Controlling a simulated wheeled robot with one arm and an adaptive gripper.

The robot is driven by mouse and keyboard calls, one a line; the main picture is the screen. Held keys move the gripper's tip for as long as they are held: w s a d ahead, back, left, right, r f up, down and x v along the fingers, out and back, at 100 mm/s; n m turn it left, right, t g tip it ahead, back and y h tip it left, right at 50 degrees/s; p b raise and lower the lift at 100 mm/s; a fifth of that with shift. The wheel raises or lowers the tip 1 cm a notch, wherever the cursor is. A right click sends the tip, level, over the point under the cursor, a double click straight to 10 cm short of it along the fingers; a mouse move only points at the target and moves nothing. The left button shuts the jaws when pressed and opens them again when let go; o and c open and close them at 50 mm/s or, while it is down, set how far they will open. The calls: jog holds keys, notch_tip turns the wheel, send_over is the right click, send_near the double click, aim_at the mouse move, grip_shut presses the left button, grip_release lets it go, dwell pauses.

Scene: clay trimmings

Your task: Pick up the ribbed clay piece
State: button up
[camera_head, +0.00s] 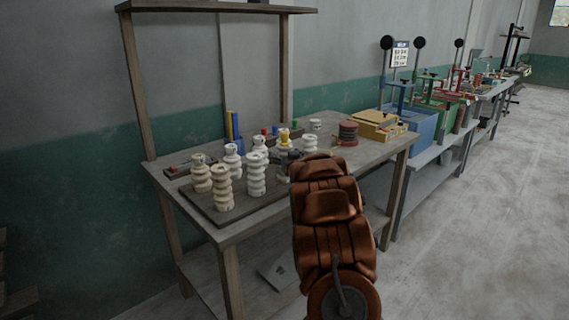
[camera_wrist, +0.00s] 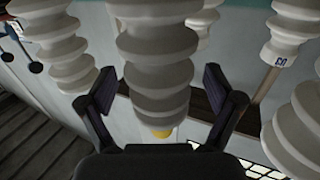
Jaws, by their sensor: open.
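Several ribbed clay pieces stand upright on a dark board (camera_head: 200,207) on the workbench, among them a cream one (camera_head: 222,188) and a white one (camera_head: 256,176). In the wrist view, one pale ribbed clay piece (camera_wrist: 155,65) fills the middle, its lower part darker. My gripper (camera_wrist: 160,97) is open, with one dark finger on each side of this piece. Gaps show between the fingers and the piece. In the head view my brown arm hides most of the gripper, so I cannot tell which piece this is there.
Other ribbed pieces crowd close by, on the left (camera_wrist: 58,45) and right (camera_wrist: 295,125) in the wrist view. A dark red stacked object (camera_head: 348,134) and a yellow box (camera_head: 378,125) stand on the bench's right part. A wooden post (camera_head: 137,90) rises at its back left.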

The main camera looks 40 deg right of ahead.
jog(key=shift+r, duration=0.1)
grip_shut()
dwell(0.7)
